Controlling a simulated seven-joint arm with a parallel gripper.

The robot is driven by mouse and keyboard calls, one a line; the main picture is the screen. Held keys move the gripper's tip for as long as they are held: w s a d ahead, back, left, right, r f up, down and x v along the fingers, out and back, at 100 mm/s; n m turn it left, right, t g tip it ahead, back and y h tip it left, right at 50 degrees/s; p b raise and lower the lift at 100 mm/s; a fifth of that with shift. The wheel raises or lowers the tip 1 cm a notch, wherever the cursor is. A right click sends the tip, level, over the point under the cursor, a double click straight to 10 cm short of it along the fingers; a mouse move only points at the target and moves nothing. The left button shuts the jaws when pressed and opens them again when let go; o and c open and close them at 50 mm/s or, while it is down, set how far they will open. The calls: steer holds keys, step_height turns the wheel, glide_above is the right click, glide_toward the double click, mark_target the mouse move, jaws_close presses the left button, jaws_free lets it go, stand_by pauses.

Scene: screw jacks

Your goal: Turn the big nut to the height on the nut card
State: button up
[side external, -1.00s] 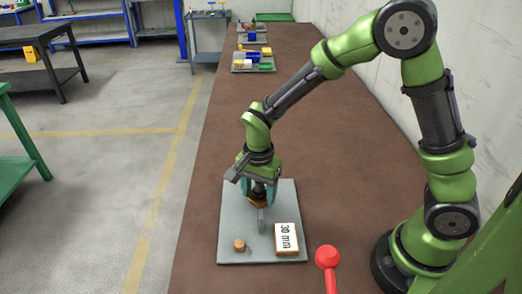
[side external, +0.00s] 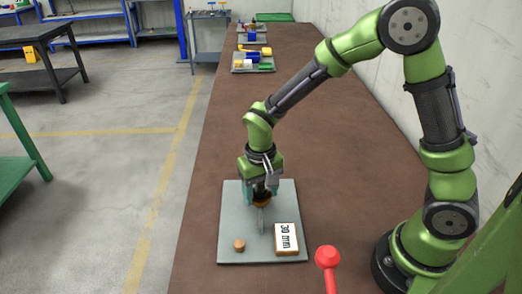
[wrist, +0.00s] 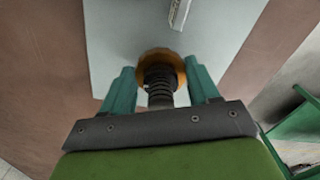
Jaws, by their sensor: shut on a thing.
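The big nut (side external: 262,203) is an orange-brown disc on the grey plate (side external: 235,215). In the wrist view the nut (wrist: 160,54) sits around a dark threaded screw (wrist: 160,92). My gripper (side external: 262,197) points down over it, and its teal fingers are shut on the nut from both sides; the wrist view shows the gripper (wrist: 162,80) too. The nut card (side external: 286,238) lies on the plate and reads 30 mm. A grey upright scale (side external: 261,220) stands just in front of the nut. The nut's exact height cannot be read.
A small brown cylinder (side external: 239,245) stands on the plate's front left. A red round-headed object (side external: 327,257) is at the bench's front, right of the plate. Trays (side external: 253,62) of coloured parts stand far back. The brown bench between is clear.

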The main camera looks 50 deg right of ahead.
steer(key=n, duration=0.6)
steer(key=shift+s+d+f+n, duration=0.1)
steer(key=shift+f+n, duration=0.05)
steer(key=shift+n, duration=0.15)
steer(key=n, duration=0.5)
steer(key=shift+d, duration=0.1)
steer(key=shift+n, duration=0.4)
steer(key=o, duration=1.1)
steer(key=shift+c, duration=0.2)
step_height(320, 180, up, 17)
